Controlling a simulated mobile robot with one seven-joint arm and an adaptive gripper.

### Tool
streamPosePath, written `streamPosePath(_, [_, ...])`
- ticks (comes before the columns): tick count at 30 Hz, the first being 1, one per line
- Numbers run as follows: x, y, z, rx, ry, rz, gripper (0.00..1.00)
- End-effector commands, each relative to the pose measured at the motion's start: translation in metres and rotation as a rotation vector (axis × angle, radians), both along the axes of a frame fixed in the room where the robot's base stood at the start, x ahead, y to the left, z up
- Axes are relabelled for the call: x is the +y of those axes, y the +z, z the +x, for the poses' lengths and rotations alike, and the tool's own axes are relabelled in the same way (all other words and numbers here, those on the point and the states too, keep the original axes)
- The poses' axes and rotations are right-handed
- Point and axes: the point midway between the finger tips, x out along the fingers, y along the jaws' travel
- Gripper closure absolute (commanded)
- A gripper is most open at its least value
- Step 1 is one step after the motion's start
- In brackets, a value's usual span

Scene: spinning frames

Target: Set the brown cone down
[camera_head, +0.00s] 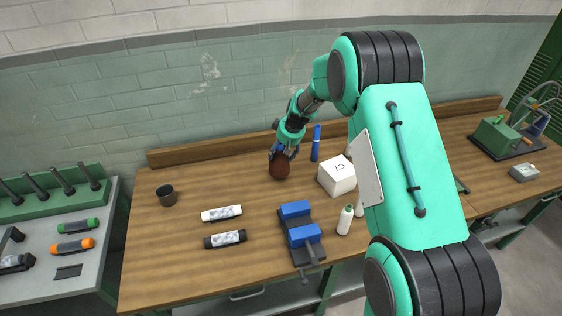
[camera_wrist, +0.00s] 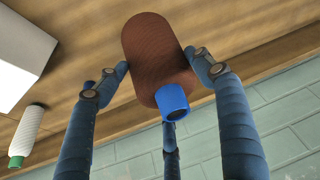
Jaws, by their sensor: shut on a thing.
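The brown cone (camera_head: 279,168) is near the back of the wooden workbench, below my gripper (camera_head: 279,154). In the wrist view the brown cone (camera_wrist: 157,58) lies between the blue fingers of my gripper (camera_wrist: 155,74), which is shut on it. A short blue tube end (camera_wrist: 173,102) sticks out of the cone on the side toward the wrist. The cone's far end points toward the wooden bench top (camera_wrist: 90,50). I cannot tell whether it touches the wood.
A blue cylinder (camera_head: 316,143) and a white box (camera_head: 336,176) stand right of the cone. A blue-jawed vise (camera_head: 303,236) is in front. A dark cup (camera_head: 166,195) and a white-labelled tube (camera_head: 221,213) lie left. Bare wood (camera_head: 215,172) surrounds the cone's left side.

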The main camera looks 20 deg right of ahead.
Motion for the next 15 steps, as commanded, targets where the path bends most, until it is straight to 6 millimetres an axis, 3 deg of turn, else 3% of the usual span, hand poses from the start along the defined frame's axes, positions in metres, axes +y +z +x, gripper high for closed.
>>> streamPosePath(15, [0.0001,-0.0091,0.0011,-0.003,0.0,0.0,0.9])
